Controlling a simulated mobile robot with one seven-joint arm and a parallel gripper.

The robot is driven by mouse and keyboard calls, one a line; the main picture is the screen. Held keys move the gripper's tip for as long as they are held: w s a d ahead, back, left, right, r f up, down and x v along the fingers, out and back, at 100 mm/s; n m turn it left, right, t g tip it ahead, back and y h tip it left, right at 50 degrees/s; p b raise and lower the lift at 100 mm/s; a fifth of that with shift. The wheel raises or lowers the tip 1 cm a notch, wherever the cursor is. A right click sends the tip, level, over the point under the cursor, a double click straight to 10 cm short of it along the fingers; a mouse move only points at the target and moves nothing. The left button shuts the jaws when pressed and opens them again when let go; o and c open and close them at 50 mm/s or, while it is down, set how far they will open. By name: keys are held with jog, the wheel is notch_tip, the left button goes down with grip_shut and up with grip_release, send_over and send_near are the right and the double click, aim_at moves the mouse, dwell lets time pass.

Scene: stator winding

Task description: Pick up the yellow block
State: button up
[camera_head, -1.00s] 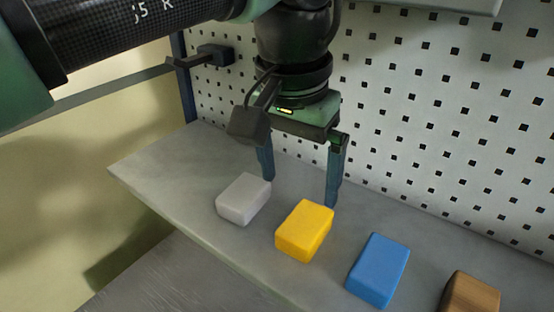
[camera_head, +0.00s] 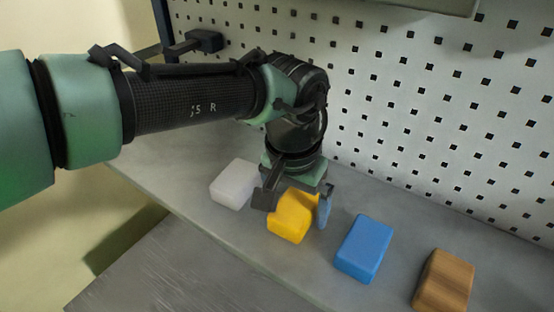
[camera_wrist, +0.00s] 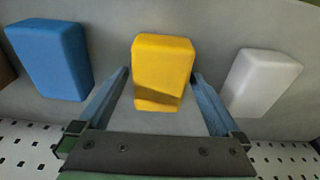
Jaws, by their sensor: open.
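The yellow block (camera_head: 292,217) lies on the grey shelf between the white block and the blue block. In the head view my gripper (camera_head: 298,208) is low over it, and the wrist partly covers its top. In the wrist view the yellow block (camera_wrist: 162,70) sits centred between the two blue fingers of my gripper (camera_wrist: 162,82). The fingers are apart, with a visible gap on each side of the block. A shadow falls across the block's near end. The left finger is mostly hidden in the head view.
The white block (camera_head: 232,183) is close on the left and the blue block (camera_head: 364,248) on the right. A wooden block (camera_head: 443,282) lies farther right. The perforated wall (camera_head: 420,120) rises behind the shelf (camera_head: 180,165). The shelf's front edge is near the blocks.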

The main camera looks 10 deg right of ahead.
jog(key=shift+f, duration=0.25)
dwell(0.4)
jog(key=c, duration=1.5)
jog(key=shift+r+b, duration=0.25)
jog(key=shift+b, duration=0.15)
